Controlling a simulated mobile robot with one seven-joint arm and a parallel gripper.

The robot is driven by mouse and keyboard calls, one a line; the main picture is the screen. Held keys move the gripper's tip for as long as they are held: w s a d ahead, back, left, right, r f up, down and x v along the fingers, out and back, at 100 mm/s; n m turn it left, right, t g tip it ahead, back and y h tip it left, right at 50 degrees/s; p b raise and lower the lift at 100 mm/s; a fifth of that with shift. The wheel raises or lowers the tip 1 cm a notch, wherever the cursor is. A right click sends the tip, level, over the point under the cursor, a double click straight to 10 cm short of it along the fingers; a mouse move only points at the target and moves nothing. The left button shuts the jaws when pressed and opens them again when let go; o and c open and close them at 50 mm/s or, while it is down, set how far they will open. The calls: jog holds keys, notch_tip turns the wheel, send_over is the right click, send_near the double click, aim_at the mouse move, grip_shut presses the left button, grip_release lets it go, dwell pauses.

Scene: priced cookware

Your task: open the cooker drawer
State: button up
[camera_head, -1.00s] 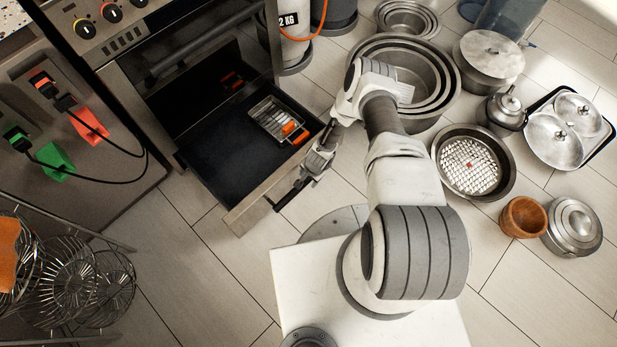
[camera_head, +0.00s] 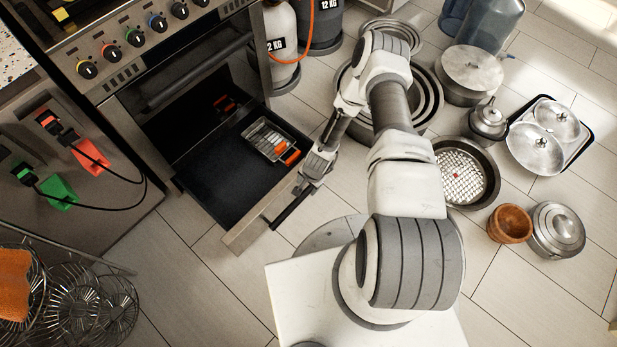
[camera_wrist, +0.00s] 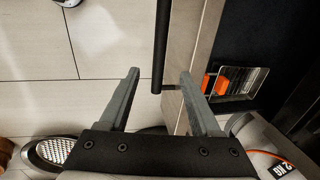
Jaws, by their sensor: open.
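The cooker (camera_head: 130,97) stands at the upper left in the head view. Its low drawer is pulled out, with the front panel (camera_head: 240,236) well clear of the cooker body and the dark inside (camera_head: 215,185) showing. A black bar handle (camera_head: 291,208) runs along the front; it also shows in the wrist view (camera_wrist: 162,45). My gripper (camera_head: 304,182) is at the handle's far end. In the wrist view my gripper (camera_wrist: 160,74) is open, with the bar's end between its fingertips and a gap on each side. Contact with the bar cannot be seen.
A wire tray with orange-handled items (camera_head: 270,141) lies in the drawer. Nested pots (camera_head: 430,92), a strainer pan (camera_head: 468,172) and a wooden bowl (camera_head: 510,223) stand on the floor right of my arm. Gas cylinders (camera_head: 281,45) stand behind.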

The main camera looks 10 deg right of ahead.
jog(key=shift+s+d+r+p, duration=0.1)
jog(key=shift+s+r+p, duration=0.1)
jog(key=shift+r, duration=0.75)
jog(key=shift+s+d+r+p, duration=0.1)
jog(key=shift+r+p, duration=0.05)
jog(key=shift+r, duration=0.75)
